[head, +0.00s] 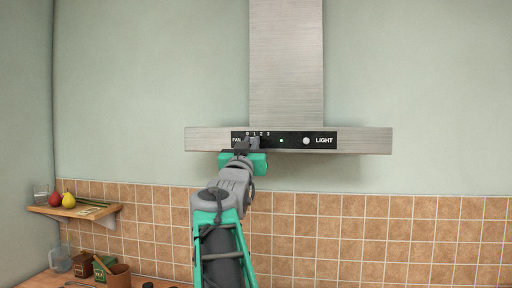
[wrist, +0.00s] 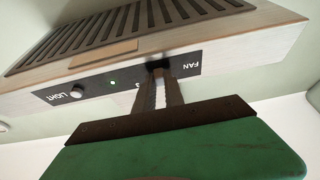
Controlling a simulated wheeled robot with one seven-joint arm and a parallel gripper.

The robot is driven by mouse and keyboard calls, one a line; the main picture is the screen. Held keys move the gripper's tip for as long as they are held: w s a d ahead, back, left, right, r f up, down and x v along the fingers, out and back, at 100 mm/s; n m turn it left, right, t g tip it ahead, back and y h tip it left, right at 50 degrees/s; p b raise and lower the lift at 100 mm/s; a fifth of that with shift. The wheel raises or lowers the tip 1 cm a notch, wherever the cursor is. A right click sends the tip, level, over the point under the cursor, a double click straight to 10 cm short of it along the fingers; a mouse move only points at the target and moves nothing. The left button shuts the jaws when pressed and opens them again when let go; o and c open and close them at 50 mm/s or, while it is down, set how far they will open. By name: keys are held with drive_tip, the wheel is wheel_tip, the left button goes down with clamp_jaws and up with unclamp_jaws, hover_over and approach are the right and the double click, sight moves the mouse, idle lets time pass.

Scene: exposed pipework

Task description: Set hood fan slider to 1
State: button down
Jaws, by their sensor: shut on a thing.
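The range hood (head: 215,139) is brushed steel with a black control panel (head: 325,146) on its front edge. The panel's FAN end has marks 0, 1, 2 and 3. My gripper (head: 249,143) is at that end, just below the marks 0 and 1, and covers most of the slider track. In the wrist view my gripper (wrist: 160,82) has its two fingers close together, shut on the dark fan slider knob (wrist: 157,65). The fingers hide much of the knob, so its exact setting is hard to tell.
A round light knob (head: 306,141) is to the right on the panel, with a small indicator (wrist: 112,83) glowing green between it and the slider. The hood's underside has a slatted grille (wrist: 130,28). A wooden shelf (head: 75,210) with fruit is at far left.

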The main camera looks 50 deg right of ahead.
drive_tip(key=c, duration=1.4)
unclamp_jaws()
drive_tip(key=shift+s, duration=0.1)
drive_tip(key=b+v, duration=0.4)
drive_tip(key=v, duration=0.3)
drive_tip(key=shift+a, duration=0.3)
drive_tip(key=shift+s+f, duration=0.1)
drive_tip(key=shift+s, duration=0.1)
